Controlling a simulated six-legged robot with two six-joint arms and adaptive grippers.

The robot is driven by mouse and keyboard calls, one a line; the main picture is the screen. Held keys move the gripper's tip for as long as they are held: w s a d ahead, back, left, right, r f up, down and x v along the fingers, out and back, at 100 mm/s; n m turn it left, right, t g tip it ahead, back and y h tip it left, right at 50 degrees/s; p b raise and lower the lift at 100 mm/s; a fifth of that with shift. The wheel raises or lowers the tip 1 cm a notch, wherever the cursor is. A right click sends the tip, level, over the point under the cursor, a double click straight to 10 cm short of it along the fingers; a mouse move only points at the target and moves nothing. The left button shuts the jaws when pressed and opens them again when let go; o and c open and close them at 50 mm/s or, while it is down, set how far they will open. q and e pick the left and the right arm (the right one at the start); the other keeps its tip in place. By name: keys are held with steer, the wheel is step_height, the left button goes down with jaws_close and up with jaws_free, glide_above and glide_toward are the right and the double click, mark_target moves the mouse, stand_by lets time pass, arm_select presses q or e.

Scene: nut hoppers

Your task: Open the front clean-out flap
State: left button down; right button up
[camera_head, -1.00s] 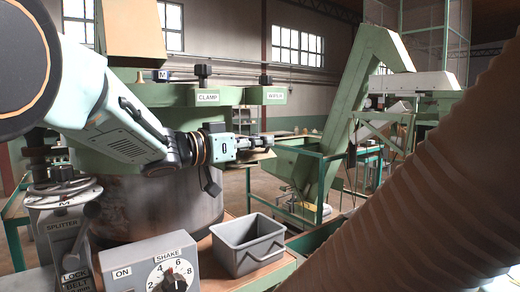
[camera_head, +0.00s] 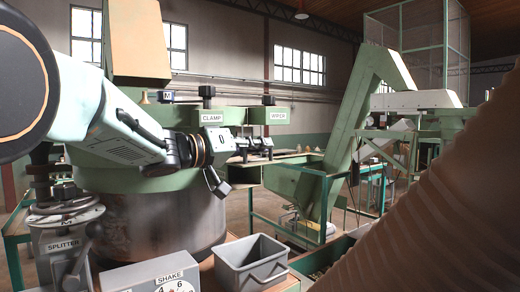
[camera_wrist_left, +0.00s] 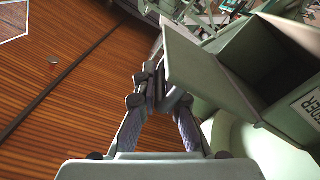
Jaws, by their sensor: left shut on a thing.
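My left gripper (camera_head: 262,147) reaches past the right side of the green-rimmed drum (camera_head: 165,225), below the WIPER sign. In the left wrist view the fingers (camera_wrist_left: 158,84) are closed at the edge of a grey-green plate (camera_wrist_left: 205,72), which looks like the flap. This plate stands at an angle out from a box-shaped grey-green housing (camera_wrist_left: 285,62) with a partly seen, upside-down label. A dark gap shows between plate and housing. In the head view, part of a green housing (camera_head: 243,175) shows below the gripper; its flap cannot be made out. My right gripper is out of view.
A grey bin (camera_head: 235,252) stands in front of the drum, near the SHAKE control box (camera_head: 150,275). A splitter lever unit (camera_head: 68,235) is at left. A green conveyor (camera_head: 352,125) rises behind. A large ribbed beige form (camera_head: 440,210) blocks the lower right.

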arm_select(q)
steer(key=shift+r, duration=0.15)
steer(key=c, duration=1.4)
jaws_free()
steer(key=shift+s, duration=0.15)
steer(key=shift+c, duration=0.2)
steer(key=shift+a, duration=0.1)
steer(key=shift+a, duration=0.15)
steer(key=v, duration=1.1)
steer(key=shift+s+a, duration=0.15)
steer(key=shift+a, duration=0.05)
